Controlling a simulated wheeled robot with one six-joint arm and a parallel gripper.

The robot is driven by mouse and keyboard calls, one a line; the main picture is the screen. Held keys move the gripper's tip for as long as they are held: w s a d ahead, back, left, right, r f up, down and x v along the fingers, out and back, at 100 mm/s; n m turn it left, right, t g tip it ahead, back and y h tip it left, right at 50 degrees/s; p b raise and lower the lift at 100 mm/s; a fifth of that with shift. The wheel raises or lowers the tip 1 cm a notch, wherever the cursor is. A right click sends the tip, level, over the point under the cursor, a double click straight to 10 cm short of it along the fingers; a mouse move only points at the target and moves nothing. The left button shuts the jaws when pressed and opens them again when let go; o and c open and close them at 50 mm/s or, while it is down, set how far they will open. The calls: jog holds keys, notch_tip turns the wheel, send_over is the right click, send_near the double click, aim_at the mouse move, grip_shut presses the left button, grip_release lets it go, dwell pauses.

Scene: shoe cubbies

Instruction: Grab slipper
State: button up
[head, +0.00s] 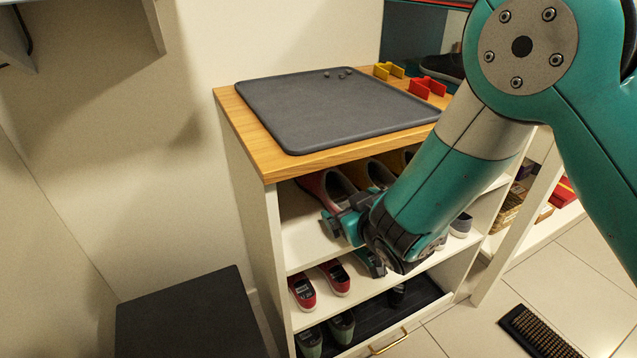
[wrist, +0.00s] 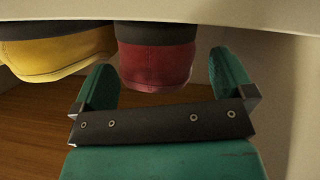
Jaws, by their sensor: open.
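A red slipper-like shoe (wrist: 157,65) with a dark upper part shows in the wrist view, between and beyond the teal fingers of my gripper (wrist: 163,78). The fingers are open, with visible gaps to the shoe on both sides. A yellow shoe (wrist: 62,55) is left of it, outside the left finger. In the head view my gripper (head: 352,246) is at the open front of the cubby, by the upper shelf. A red shoe (head: 328,186) sits at the left end of that shelf, partly hidden by the gripper, with another shoe (head: 376,173) beside it.
Red shoes (head: 336,276) stand on the middle shelf (head: 432,262) and green shoes (head: 308,341) below. The cubby's wooden top (head: 262,150) carries a grey mat (head: 330,108) and red and yellow pieces. A dark box (head: 190,318) stands at left. Tiled floor is at right.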

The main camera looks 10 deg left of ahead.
jog(key=shift+x, duration=0.9)
jog(key=shift+d, duration=0.1)
jog(key=c, duration=1)
jog(key=shift+o, duration=0.2)
